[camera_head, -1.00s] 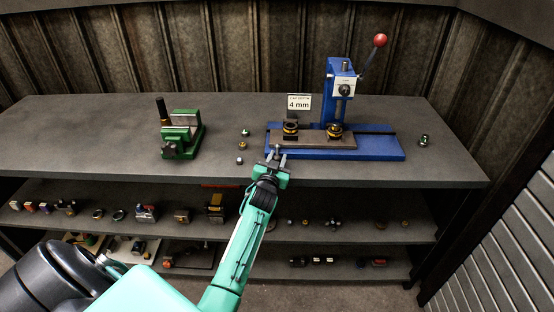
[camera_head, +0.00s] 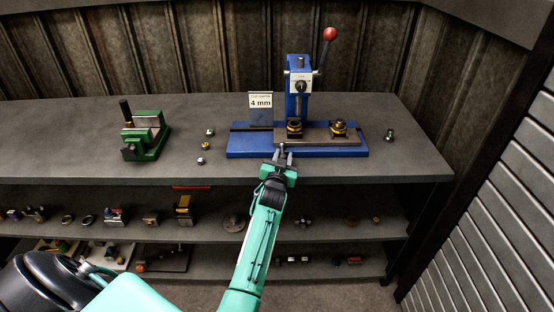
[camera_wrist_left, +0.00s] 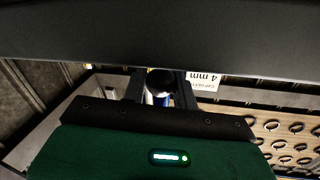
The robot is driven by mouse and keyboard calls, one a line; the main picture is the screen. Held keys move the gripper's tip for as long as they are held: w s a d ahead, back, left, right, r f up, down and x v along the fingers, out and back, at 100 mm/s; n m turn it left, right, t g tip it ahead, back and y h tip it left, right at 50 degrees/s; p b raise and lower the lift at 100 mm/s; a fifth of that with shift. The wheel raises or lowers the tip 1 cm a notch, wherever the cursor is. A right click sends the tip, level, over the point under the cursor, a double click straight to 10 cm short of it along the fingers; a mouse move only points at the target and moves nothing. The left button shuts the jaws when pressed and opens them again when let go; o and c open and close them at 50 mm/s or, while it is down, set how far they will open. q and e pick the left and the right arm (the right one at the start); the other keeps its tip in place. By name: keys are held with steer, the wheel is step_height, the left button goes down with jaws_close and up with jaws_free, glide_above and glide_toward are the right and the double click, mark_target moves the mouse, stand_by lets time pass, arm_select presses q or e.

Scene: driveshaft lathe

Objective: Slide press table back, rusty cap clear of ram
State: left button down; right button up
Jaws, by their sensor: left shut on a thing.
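The blue press (camera_head: 299,90) stands on the shelf top with a white-faced ram head. Its grey-brown sliding table (camera_head: 318,138) lies on the blue base (camera_head: 245,144), toward the right end. The table carries two dark, yellow-ringed pieces with caps. The left piece (camera_head: 294,129) is under the ram; the right piece (camera_head: 339,129) is clear to its right. I cannot tell which cap is rusty. My left gripper (camera_head: 282,153) is shut on the table's small handle at its front edge. A dark round knob (camera_wrist_left: 160,80) shows between the fingers in the left wrist view.
A "4 mm" sign (camera_head: 261,101) stands behind the base. A green vise (camera_head: 146,137) is at left, with several small parts between it and the press. Another small part (camera_head: 389,135) lies right of the base. Lower shelves hold many parts.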

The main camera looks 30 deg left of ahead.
arm_select(q)
steer(key=shift+w+d, duration=0.3)
steer(key=shift+d, duration=0.25)
arm_select(e)
steer(key=shift+w+a, duration=0.15)
steer(key=shift+a, duration=0.35)
arm_select(q)
steer(key=shift+d, duration=0.1)
